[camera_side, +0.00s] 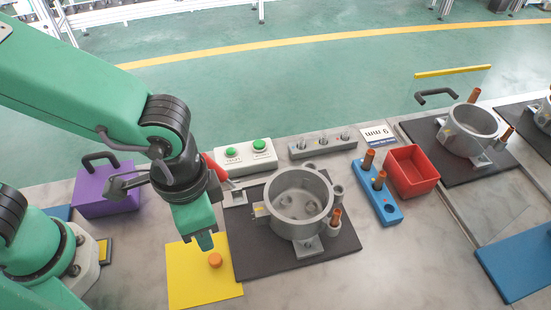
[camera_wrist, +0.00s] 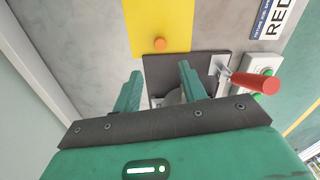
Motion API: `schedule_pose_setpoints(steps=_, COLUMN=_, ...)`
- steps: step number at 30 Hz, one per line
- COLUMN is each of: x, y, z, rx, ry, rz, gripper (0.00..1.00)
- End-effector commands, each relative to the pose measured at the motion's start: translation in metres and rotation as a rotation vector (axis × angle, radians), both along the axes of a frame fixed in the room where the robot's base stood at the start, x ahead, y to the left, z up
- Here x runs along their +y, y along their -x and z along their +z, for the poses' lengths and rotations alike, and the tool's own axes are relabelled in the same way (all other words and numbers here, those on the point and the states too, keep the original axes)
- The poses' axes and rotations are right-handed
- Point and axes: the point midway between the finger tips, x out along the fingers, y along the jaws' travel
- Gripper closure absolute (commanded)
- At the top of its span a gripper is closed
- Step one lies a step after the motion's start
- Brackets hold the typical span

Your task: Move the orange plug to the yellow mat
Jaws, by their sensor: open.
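A short orange plug (camera_side: 215,259) stands on the yellow mat (camera_side: 190,285), near the mat's edge beside the dark pad. The wrist view also shows the plug (camera_wrist: 159,44) on the mat (camera_wrist: 160,15), close to its lower edge. My gripper (camera_side: 205,242) is above the mat's upper part, just left of the plug in the side view. In the wrist view my gripper (camera_wrist: 158,84) has its two green fingers apart with nothing between them. The plug lies beyond the fingertips, clear of both.
A grey compressor housing (camera_side: 299,204) stands on a dark pad (camera_side: 290,258) right of the mat. A red-handled clamp (camera_side: 213,165) is close behind my gripper. A purple box (camera_side: 105,198), blue plug holder (camera_side: 384,205) and red bin (camera_side: 412,171) stand around.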

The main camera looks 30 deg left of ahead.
Motion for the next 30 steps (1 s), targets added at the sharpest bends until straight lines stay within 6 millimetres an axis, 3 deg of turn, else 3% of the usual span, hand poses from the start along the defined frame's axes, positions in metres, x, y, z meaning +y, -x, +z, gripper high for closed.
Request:
schedule_pose_setpoints(steps=11, x=0.0, y=0.0, z=0.0, rx=-0.001, ry=0.001, rz=0.001, gripper=0.58)
schedule_pose_setpoints(steps=17, x=0.01, y=-0.009, z=0.006, rx=-0.012, ry=0.017, rz=0.027, gripper=0.58)
schedule_pose_setpoints(steps=23, x=0.041, y=-0.031, z=0.025, rx=-0.052, ry=0.062, rz=0.101, gripper=0.58)
schedule_pose_setpoints(steps=30, x=0.101, y=-0.056, z=0.054, rx=-0.139, ry=0.123, rz=0.231, gripper=0.58)
